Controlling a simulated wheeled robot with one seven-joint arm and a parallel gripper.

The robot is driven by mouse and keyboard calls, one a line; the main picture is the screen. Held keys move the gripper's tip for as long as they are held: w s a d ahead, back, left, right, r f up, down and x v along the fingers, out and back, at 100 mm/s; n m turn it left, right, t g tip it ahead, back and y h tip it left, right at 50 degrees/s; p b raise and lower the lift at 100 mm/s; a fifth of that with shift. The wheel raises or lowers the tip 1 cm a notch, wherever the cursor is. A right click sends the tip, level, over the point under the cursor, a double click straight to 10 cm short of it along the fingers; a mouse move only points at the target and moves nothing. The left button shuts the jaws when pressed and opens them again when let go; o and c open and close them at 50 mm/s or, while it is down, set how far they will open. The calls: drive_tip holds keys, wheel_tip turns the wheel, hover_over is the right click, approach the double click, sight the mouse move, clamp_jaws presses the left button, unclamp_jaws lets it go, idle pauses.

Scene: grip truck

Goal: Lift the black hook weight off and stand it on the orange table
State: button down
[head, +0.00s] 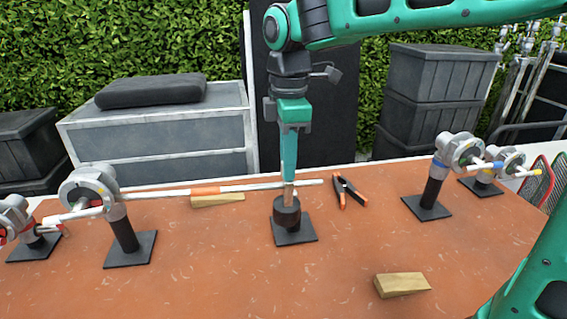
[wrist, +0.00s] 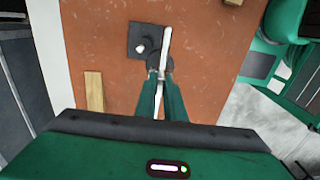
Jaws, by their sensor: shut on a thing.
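The black hook weight (head: 287,214) is a dark cylinder below my gripper (head: 288,180) in the head view. My gripper points down and is shut on its upper part, close to the pale rod (head: 255,187). In the wrist view the fingertips (wrist: 160,74) meet at the dark weight (wrist: 154,58), beside the rod (wrist: 166,42). A black square plate (head: 304,232) is under or just behind the weight on the orange table (head: 210,270). I cannot tell whether the weight touches the plate. The fingers and rod hide the hook.
Clamp stands (head: 122,236) and (head: 433,195) stand left and right. Orange-handled pliers (head: 349,191) lie right of my gripper. Wooden wedges (head: 403,285) and (head: 222,200) lie on the table. The front middle of the table is clear.

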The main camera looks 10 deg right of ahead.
drive_tip(key=shift+r, duration=1.25)
drive_tip(key=shift+s, duration=2.5)
